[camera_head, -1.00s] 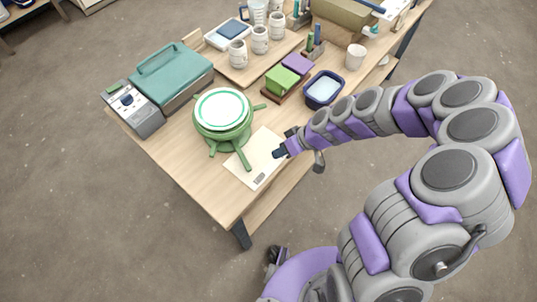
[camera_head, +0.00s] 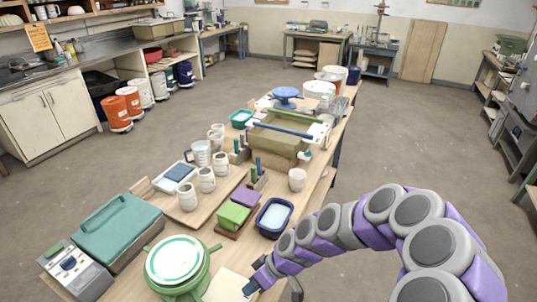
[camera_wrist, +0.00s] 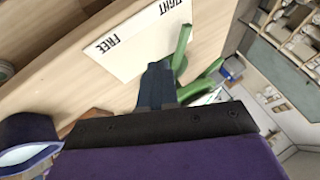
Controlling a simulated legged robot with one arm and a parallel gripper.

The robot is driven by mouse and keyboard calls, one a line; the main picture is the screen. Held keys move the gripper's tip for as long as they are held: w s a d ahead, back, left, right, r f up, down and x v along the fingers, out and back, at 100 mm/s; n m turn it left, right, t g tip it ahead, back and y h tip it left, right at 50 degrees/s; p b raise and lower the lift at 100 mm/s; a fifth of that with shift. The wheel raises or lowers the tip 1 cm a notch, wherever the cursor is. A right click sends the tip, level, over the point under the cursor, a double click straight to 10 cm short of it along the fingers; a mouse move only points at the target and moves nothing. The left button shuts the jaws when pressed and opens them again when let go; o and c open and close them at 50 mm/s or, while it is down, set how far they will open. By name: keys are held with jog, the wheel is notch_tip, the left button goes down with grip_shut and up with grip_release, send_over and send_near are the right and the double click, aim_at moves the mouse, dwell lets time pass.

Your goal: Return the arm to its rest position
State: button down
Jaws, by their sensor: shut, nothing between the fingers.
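My gripper (camera_head: 250,286) is at the lower middle of the head view, at the near end of the wooden table, over the edge of a pale card (camera_head: 230,287). My purple and grey arm arches to it from the lower right. In the wrist view my gripper (camera_wrist: 158,72) has its dark fingers together, with nothing held. The card (camera_wrist: 125,45), with the printed words "TIGHT" and "FREE", lies on the table beyond the fingertips. A green stand with a white-topped round piece (camera_head: 176,262) is left of my gripper.
A dark blue water tub (camera_head: 274,217), a green sponge block (camera_head: 233,215) and a white cup (camera_head: 298,179) stand near my arm. A teal case (camera_head: 118,230) and a grey scale (camera_head: 75,265) are at the left. Open floor (camera_head: 400,140) lies right of the table.

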jog(key=s+d+r+m+h, duration=0.3)
jog(key=s+d+r+m, duration=0.2)
jog(key=s+d+r, duration=0.4)
jog(key=s+d+r+m+h, duration=0.4)
jog(key=s+d+r+m, duration=0.2)
jog(key=s+d+r, duration=0.3)
jog(key=s+d, duration=0.3)
jog(key=s, duration=0.2)
jog(key=shift+s+r, duration=0.1)
